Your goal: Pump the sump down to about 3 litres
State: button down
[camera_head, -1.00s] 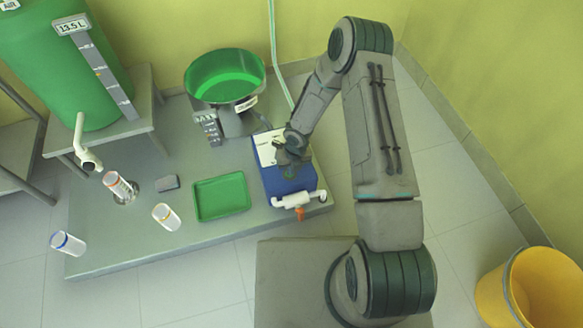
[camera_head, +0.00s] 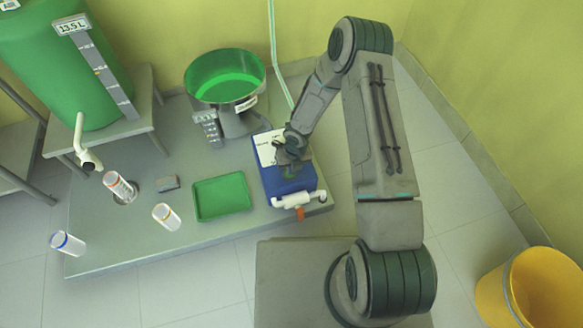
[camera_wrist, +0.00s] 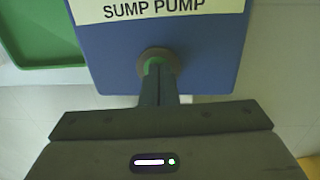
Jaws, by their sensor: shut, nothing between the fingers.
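A blue box labelled "SUMP PUMP" (camera_head: 270,178) stands on the grey platform. It also fills the upper part of the wrist view (camera_wrist: 110,65). A round green button in a grey ring (camera_wrist: 157,57) sits on its face, below the label. My gripper (camera_wrist: 158,72) is shut and empty, with its fingertips at the button and hiding part of it. Whether they press it, I cannot tell. My gripper (camera_head: 288,168) is over the box in the head view.
A green tank (camera_head: 40,65) has a sign reading 13.5 L. A yellow bin (camera_head: 530,290) stands at right.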

notch_tip(320, 180, up, 14)
jog(key=d+p, duration=0.1)
jog(key=p, duration=0.7)
jog(key=shift+d, duration=0.25)
jog(key=shift+w, duration=0.1)
jog(key=s+d+r+m+h+p, duration=0.1)
jog(key=d+r+m, duration=0.4)
jog(key=r, duration=0.4)
jog(key=s+d+r+m+t+h+p, duration=0.1)
jog(key=s+d+r+m+p, duration=0.15)
jog(key=r+m, duration=0.6)
jog(key=s+d+r+m+h+p, duration=0.1)
jog(key=d+r+m+h, duration=0.1)
jog(key=d+r+m, duration=0.6)
jog(key=s+a+r+m+y+p, duration=0.2)
jog(key=s+r+m+p, duration=0.1)
jog(key=s+r+m, duration=1.2)
notch_tip(320, 180, up, 4)
jog(key=m, duration=0.2)
jog(key=shift+s+a+f+m+t+y, duration=0.15)
jog(key=shift+s+a+m+t+y, duration=0.15)
jog(key=shift+a+m+y, duration=0.1)
